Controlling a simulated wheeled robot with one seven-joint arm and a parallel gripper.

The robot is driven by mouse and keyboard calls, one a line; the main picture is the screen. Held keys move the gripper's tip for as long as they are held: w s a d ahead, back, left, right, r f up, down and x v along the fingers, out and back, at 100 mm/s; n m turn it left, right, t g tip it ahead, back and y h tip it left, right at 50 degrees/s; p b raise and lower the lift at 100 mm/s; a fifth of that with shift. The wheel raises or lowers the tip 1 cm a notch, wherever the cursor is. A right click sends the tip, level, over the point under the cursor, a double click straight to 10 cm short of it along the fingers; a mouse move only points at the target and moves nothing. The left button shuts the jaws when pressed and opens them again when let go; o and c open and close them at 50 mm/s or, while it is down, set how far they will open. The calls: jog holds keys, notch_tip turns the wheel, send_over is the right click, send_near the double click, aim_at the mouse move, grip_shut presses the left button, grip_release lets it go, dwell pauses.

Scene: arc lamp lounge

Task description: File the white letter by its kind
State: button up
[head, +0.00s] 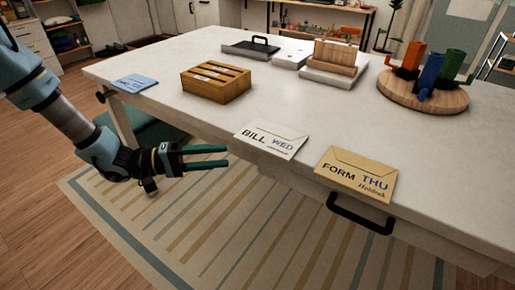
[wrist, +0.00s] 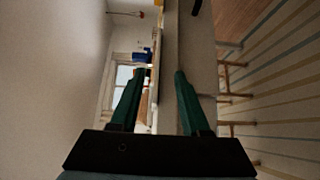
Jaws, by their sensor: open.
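The white letter (head: 270,139) lies flat at the table's near edge in the head view, marked BILL and WED. A tan letter (head: 357,175) marked FORM and THU lies to its right. A blue letter (head: 134,83) lies at the table's left end, its writing too small to read. A wooden box with several slots (head: 216,82) stands on the table behind the white letter. My gripper (head: 228,156) is open and empty, off the table's near side and left of the white letter, pointing right. In the wrist view its two fingers (wrist: 160,75) are apart with nothing between them.
The white table (head: 440,135) has a black drawer handle (head: 360,213) on its front. A wooden holder (head: 335,57), a dark tray (head: 250,48) and a round board with coloured cups (head: 423,95) stand farther back. The table's middle is clear.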

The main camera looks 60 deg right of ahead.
aim_at(265, 151)
jog(key=p+x, duration=0.1)
jog(key=x, duration=0.2)
jog(key=p+x, duration=0.2)
jog(key=x, duration=0.1)
jog(key=p+x, duration=0.1)
jog(key=x, duration=0.3)
jog(key=shift+a+r, duration=0.1)
jog(key=shift+r, duration=0.2)
jog(key=shift+s+d+f, duration=0.1)
jog(key=shift+s+d, duration=0.15)
jog(key=shift+c, duration=0.3)
grip_shut()
